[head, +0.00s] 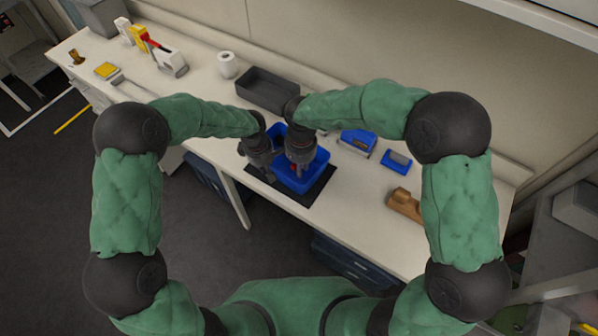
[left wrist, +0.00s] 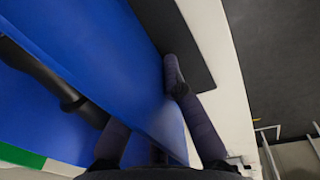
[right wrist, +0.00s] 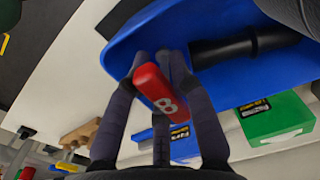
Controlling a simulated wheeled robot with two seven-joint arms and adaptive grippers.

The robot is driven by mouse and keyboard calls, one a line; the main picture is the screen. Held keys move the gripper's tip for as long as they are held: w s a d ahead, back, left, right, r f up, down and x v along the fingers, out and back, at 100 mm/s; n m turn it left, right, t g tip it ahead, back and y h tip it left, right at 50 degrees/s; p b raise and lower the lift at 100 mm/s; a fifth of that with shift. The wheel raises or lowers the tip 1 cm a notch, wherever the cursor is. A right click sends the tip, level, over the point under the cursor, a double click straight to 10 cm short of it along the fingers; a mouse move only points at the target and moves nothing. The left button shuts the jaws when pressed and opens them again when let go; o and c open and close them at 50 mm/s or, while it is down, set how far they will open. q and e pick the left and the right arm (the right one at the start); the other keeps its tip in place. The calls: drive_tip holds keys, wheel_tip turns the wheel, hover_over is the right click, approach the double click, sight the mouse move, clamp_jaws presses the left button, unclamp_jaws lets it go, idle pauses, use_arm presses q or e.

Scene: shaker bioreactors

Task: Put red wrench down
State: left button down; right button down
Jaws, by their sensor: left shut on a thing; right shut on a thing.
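The blue bin (head: 313,182) sits on a black mat (head: 318,192) on the bench, and its blue wall fills much of the left wrist view (left wrist: 120,60). My left gripper (head: 262,168) is shut on the bin's wall, with fingers on both sides of it. My right gripper (head: 299,166) is above the bin. It is shut on the red wrench (right wrist: 160,88), whose red end with a white "8" shows between the fingers. The rest of the wrench is hidden. A black cylindrical tool (right wrist: 245,45) lies in the bin.
A dark grey tray (head: 268,90) stands behind the bin. To the right are a blue box (head: 358,142), a small blue item (head: 397,161) and a brown wooden tool (head: 405,203). A white roll (head: 227,65) stands at the back left. The bench's front right is clear.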

drive_tip(key=shift+f, duration=2.2)
drive_tip(key=c, duration=1.4)
unclamp_jaws()
drive_tip(key=shift+f, duration=0.15)
drive_tip(key=shift+o, duration=0.2)
wheel_tip(320, 180, up, 12)
drive_tip(key=shift+r, duration=0.2)
use_arm(q)
drive_tip(key=c, duration=1.3)
unclamp_jaws()
